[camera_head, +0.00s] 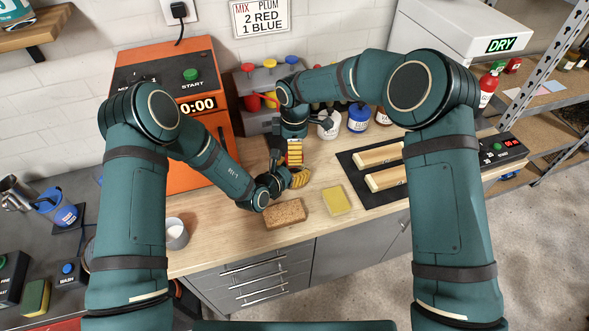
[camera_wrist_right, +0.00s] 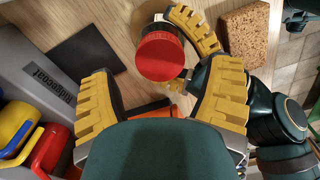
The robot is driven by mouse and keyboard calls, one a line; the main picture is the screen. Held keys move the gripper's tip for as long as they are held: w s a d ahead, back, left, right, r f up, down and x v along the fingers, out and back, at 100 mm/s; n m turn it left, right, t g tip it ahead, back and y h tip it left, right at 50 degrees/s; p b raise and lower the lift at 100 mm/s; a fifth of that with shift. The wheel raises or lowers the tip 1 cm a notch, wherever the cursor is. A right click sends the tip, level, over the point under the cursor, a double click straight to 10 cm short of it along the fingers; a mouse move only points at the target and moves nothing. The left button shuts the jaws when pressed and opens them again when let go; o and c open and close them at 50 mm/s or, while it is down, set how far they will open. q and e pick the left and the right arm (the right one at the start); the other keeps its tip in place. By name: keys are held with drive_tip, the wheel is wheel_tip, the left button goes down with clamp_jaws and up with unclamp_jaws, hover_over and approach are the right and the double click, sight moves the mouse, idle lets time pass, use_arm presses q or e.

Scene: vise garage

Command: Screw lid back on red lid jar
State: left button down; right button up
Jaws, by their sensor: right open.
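In the right wrist view, the red lid (camera_wrist_right: 160,57) sits over the red lid jar, whose body is mostly hidden under it. A sliver of the jar (camera_wrist_right: 158,17) shows beyond the lid. My left gripper (camera_wrist_right: 190,52) has its yellow fingers around the jar's side, closed on it. My right gripper (camera_wrist_right: 160,78) is open, with its fingers spread to either side and the lid between and just beyond their tips. In the head view, my right gripper (camera_head: 294,152) points down above the bench beside my left gripper (camera_head: 292,180). The jar is hidden there.
A brown sponge (camera_head: 285,213) and a yellow sponge (camera_head: 337,200) lie in front. A dark mat with wooden-topped bars (camera_head: 378,155) is at right. Several jars, including a blue one (camera_head: 359,117), stand behind. An orange machine (camera_head: 165,100) and a grey rack (camera_head: 250,82) stand at back left.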

drive_tip(key=shift+r, duration=0.8)
drive_tip(key=shift+o, duration=0.2)
drive_tip(key=shift+s+a+r+n, duration=0.1)
drive_tip(key=shift+r+n, duration=0.6)
drive_tip(key=shift+n, duration=0.2)
drive_tip(key=shift+r+n, duration=0.7)
drive_tip(key=shift+r, duration=0.35)
drive_tip(key=shift+f, duration=4.05)
